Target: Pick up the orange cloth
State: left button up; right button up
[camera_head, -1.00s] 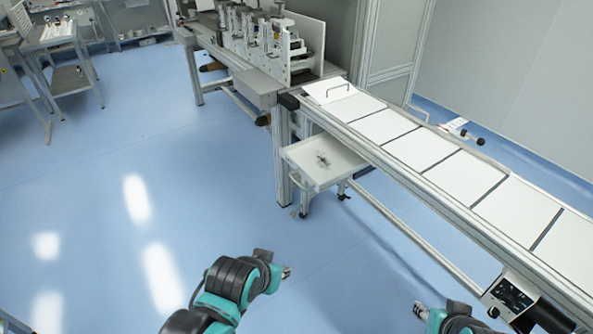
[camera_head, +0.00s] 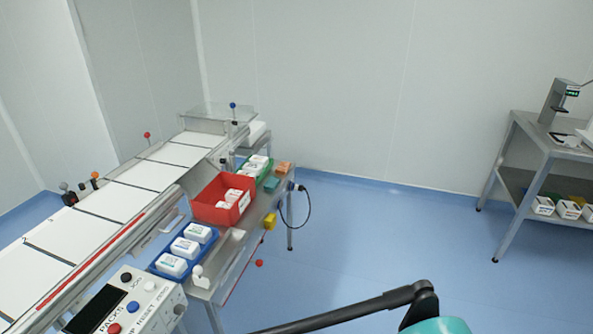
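A small orange item (camera_head: 283,168), which looks like the folded orange cloth, lies at the far right end of the side table beside the conveyor. A teal item (camera_head: 271,184) of similar size lies just in front of it. They are too small to make out any folds. Neither of my grippers is in view. Only a black and teal part of one of my arms shows at the bottom edge, well short of the table.
A green bin (camera_head: 262,174), a red bin (camera_head: 209,211) and a blue bin (camera_head: 160,267) with white packs line the side table (camera_head: 232,262). The conveyor (camera_head: 110,203) runs behind them. A grey workbench (camera_head: 528,127) stands at right. The blue floor between is clear.

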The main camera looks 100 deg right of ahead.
aim_at(283, 168)
jog(key=z, duration=3.2)
jog(key=u, duration=3.55)
jog(key=z, duration=3.8)
